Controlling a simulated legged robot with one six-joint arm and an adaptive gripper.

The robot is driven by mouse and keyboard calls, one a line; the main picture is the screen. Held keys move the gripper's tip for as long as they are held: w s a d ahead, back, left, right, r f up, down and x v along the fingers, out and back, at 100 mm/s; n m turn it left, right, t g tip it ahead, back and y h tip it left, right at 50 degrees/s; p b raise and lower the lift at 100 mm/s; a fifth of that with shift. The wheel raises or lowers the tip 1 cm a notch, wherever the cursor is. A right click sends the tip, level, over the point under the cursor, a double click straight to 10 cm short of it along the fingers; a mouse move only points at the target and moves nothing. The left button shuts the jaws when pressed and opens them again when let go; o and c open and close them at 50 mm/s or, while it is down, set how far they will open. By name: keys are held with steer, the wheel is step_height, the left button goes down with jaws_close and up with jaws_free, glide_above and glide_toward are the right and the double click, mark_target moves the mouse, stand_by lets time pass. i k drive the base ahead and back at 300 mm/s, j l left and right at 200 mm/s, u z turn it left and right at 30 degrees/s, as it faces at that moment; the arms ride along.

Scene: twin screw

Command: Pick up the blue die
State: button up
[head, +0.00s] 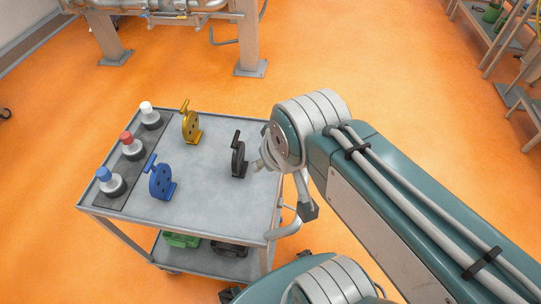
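The blue die (161,182) is an upright disc-shaped piece with holes, a small foot and a handle slanting up to the left. It stands on the grey top of the cart (205,200), left of its middle. My arm reaches in from the right, with its end joint over the cart's right edge. My gripper (262,163) is mostly hidden by that joint; only a small grey part shows, to the right of the blue die and well apart from it. Whether it is open or shut does not show.
A gold die (190,126) stands behind the blue one, and a black die (238,160) stands between it and my arm. Bottles with white, red and blue caps (106,174) line the cart's left side. Green parts (181,240) lie on the lower shelf.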

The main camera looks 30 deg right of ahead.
mark_target(161, 187)
steer(key=k, duration=0.15)
steer(key=k+u, duration=0.35)
steer(key=k+j+u, duration=0.1)
steer(key=u, duration=0.25)
steer(key=j+u, duration=0.1)
steer(key=u, duration=0.85)
steer(key=i+u, duration=0.1)
steer(key=u, duration=0.4)
steer(key=i+u, duration=0.15)
steer(key=i, duration=0.95)
steer(key=z, duration=2.75)
